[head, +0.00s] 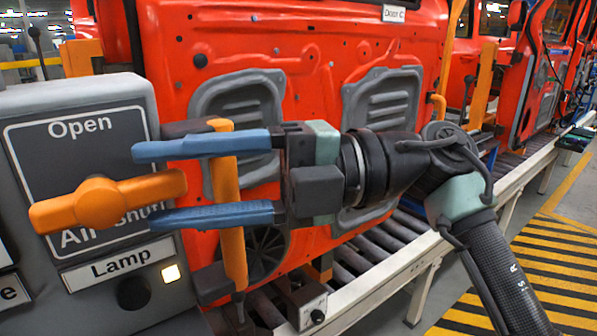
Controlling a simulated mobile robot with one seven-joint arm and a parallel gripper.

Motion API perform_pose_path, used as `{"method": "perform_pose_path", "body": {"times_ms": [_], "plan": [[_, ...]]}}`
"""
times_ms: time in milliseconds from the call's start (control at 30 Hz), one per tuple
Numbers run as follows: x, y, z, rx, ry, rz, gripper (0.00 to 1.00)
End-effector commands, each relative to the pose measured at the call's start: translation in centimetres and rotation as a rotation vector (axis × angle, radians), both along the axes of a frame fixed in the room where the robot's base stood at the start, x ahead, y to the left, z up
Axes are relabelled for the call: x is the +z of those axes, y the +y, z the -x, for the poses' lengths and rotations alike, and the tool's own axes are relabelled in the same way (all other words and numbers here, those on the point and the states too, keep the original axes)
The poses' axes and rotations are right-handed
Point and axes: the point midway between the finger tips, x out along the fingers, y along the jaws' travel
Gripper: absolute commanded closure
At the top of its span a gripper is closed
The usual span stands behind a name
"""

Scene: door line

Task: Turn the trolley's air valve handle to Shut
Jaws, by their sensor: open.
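The orange air valve handle (98,203) is on a grey panel (75,98) at the left. It lies nearly level, its right end slightly higher. "Open" is printed above it; "Air" and a partly covered "Shut" are below, with "Shut" at the lower right. My gripper (142,186) comes in from the right with its two blue fingers open. In the picture the handle's right end lies between the fingertips, with gaps above and below. I see no contact, and the exact depth is hard to tell.
An upright orange bar (231,240) appears between and behind my fingers. A red door (300,40) stands behind. A roller conveyor (385,240) runs at right.

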Motion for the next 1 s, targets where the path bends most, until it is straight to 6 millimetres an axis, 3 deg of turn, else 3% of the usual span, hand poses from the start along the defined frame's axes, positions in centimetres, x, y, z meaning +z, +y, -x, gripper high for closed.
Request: {"method": "perform_pose_path", "body": {"times_ms": [300,500,700,1000], "plan": [[-0.2,-6.9,-1.5,-0.005,0.000,-0.002,0.43],[-0.2,-9.8,-2.0,-0.002,0.000,0.000,0.43],[-0.1,-11.1,-2.3,0.000,0.000,-0.001,0.43],[-0.2,-11.3,-2.3,0.001,0.000,-0.001,0.43]]}}
